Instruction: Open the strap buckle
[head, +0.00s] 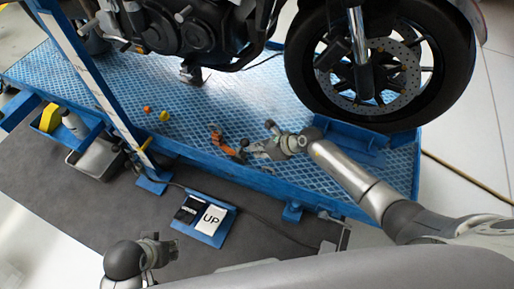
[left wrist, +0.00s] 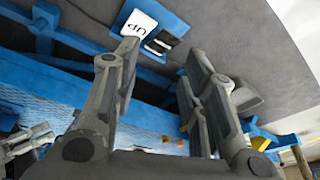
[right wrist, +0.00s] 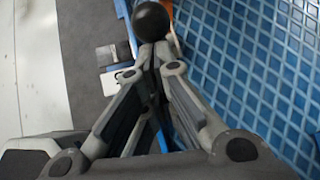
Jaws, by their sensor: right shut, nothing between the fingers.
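A small orange piece with grey metal parts (head: 226,148), which looks like the strap buckle, lies on the blue platform in the head view. It is too small to tell whether it is open. My right gripper (head: 250,153) is just right of it; whether they touch cannot be told. In the right wrist view my right gripper (right wrist: 152,50) is shut and empty, its fingers together, and the buckle cannot be made out. My left gripper (head: 165,250) is low at the left in the head view, away from the buckle. In the left wrist view my left gripper (left wrist: 162,52) is open and empty.
A motorcycle wheel (head: 302,62) stands behind my right arm on the blue platform (head: 245,100). A blue post (head: 95,75) rises at the left. Orange and yellow pieces (head: 164,116) lie on the platform. A pedal plate marked UP (head: 211,219) is on the floor.

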